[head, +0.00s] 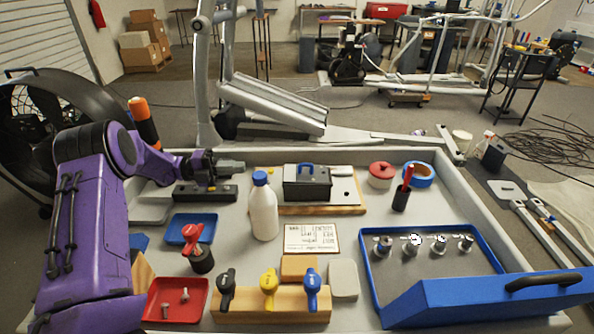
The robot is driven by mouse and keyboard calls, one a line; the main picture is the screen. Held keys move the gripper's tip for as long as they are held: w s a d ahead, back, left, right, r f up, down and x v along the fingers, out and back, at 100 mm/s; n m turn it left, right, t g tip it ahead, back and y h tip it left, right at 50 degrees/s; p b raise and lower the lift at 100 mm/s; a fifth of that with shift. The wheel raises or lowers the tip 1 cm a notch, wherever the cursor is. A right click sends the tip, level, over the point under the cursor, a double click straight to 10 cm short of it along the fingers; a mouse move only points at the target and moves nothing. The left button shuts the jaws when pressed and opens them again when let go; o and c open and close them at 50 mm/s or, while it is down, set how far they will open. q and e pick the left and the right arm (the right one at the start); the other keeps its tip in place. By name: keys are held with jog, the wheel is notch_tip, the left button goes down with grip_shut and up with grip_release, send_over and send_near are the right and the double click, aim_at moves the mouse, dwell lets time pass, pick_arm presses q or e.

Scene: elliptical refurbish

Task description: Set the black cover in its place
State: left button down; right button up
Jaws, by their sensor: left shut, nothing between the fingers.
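A black cover-like block with a blue handle (307,190) sits on a light plate over a wooden board, at the back middle of the workbench. A long, low black piece (205,196) lies to its left; I cannot tell which of the two is the cover. My left gripper (238,167) is shut and empty. It points right, above the right end of the low black piece and to the left of the block with the handle. I cannot tell whether it touches anything. My right gripper is out of view.
A white bottle (263,212) stands in front of the gripper. Coloured-handled tools stand in a wooden block (250,302) at the front. A blue tray (377,292) holding several metal parts fills the right. The elliptical frame (275,105) stands behind the bench.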

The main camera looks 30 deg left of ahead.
aim_at(291, 173)
pick_arm(q)
jog(key=p+x, duration=0.3)
jog(key=x, duration=1)
jog(key=shift+w+d+f+p, duration=0.1)
jog(key=shift+w+d+p, duration=0.05)
jog(key=shift+d+p, duration=0.15)
jog(key=shift+w+d, duration=0.1)
jog(key=shift+d, duration=0.05)
jog(key=shift+w+d+f+b, duration=0.2)
jog(key=shift+d+b, duration=0.1)
jog(key=shift+b, duration=0.15)
jog(key=shift+w+d+b, duration=0.15)
jog(key=shift+d+b, duration=0.15)
jog(key=shift+r, duration=0.2)
